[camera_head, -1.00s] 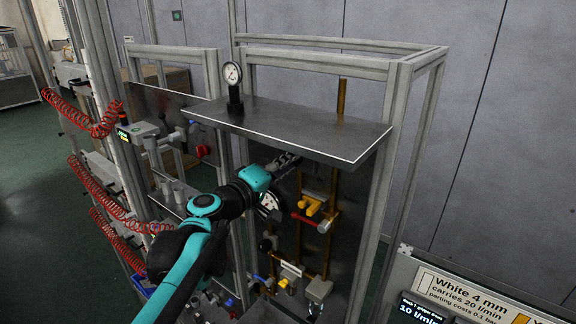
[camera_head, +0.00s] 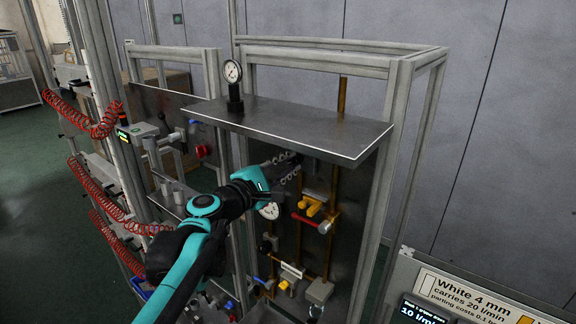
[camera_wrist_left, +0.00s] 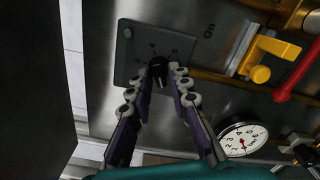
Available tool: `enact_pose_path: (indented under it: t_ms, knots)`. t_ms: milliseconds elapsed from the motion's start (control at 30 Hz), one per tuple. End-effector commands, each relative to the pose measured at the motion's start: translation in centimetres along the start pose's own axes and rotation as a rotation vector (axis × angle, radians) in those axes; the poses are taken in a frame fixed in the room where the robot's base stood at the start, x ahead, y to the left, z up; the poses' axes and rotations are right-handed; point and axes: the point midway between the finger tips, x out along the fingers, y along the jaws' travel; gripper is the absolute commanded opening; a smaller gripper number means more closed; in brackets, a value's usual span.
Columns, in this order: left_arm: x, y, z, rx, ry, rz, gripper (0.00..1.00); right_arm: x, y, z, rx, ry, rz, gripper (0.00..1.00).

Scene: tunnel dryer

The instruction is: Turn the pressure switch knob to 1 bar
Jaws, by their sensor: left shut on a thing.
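The pressure switch is a dark grey box (camera_wrist_left: 128,72) on the metal panel, with a green dot at one corner and small marks around its black knob (camera_wrist_left: 159,68). In the left wrist view my left gripper (camera_wrist_left: 166,72) has its fingertips on both sides of the knob, shut on it. In the head view my left gripper (camera_head: 287,164) reaches in under the dark shelf, whose edge and the arm hide the switch and knob. I cannot read the knob's setting. My right gripper is not in view.
A round white gauge (camera_wrist_left: 243,138) sits beside the switch. A yellow valve (camera_head: 312,205) and a red handle (camera_head: 305,219) lie right of my arm. The dark shelf (camera_head: 300,125) overhangs the gripper and carries another gauge (camera_head: 232,72).

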Motion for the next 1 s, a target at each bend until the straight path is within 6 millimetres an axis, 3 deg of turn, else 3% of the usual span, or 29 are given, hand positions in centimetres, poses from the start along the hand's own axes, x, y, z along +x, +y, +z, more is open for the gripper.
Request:
enact_pose_path:
  t_ms: [733,767,800,1000]
  knots:
    - [-0.01,-0.08,-0.02,-0.087,0.0,0.0,0.0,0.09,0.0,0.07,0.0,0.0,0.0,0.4]
    - [-0.01,-0.08,-0.02,-0.087,0.0,0.0,0.24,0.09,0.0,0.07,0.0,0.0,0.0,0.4]
    - [-0.01,-0.08,-0.02,-0.087,0.0,0.0,0.31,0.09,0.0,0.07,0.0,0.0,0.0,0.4]
    - [-0.01,-0.07,-0.01,-0.086,0.0,0.0,0.31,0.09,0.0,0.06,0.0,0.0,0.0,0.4]
